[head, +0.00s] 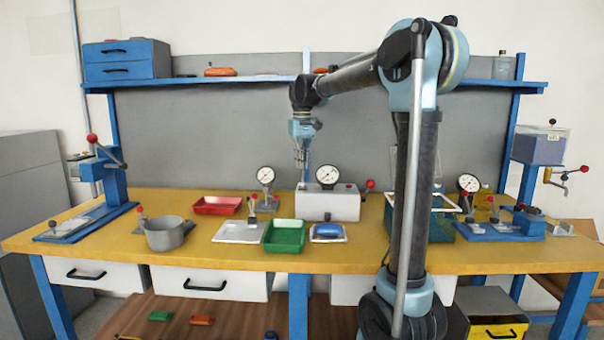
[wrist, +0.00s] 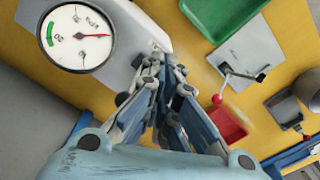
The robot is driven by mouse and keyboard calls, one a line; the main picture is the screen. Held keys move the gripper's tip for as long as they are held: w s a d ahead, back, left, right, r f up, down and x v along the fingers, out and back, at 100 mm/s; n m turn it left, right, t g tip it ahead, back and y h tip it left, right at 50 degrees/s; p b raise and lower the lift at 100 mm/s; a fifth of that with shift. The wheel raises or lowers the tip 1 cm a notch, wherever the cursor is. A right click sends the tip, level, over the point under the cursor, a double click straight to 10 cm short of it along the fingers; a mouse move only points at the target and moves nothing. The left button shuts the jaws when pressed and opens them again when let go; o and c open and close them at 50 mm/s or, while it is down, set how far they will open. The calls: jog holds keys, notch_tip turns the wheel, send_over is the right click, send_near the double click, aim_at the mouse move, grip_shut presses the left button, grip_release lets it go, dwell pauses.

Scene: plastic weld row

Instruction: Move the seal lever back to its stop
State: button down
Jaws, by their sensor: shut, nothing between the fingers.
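Several levers show and none is clearly labelled as the seal lever. A white box (head: 316,206) with a dial gauge on top stands mid-bench, with a red-knobbed lever (head: 369,185) at its right end. A blue press at the left has a red-balled lever (head: 106,151). A small lever stands by the white plate (head: 239,232); in the wrist view a thin lever with a red ball (wrist: 217,99) shows over a pale plate. My gripper (head: 301,163) is shut and empty, above and behind the white box's left part. Its fingers (wrist: 164,72) also show in the wrist view, apart from that lever.
A green tray (head: 284,237), a red tray (head: 217,205), a grey pot (head: 168,233) and a blue-topped dish (head: 328,232) crowd the yellow bench. A dial gauge (wrist: 82,38) is close to my fingers. A blue shelf (head: 250,79) runs behind. My arm hides part of the right bench.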

notch_tip(320, 180, up, 4)
jog(key=shift+r, duration=0.25)
dwell(0.5)
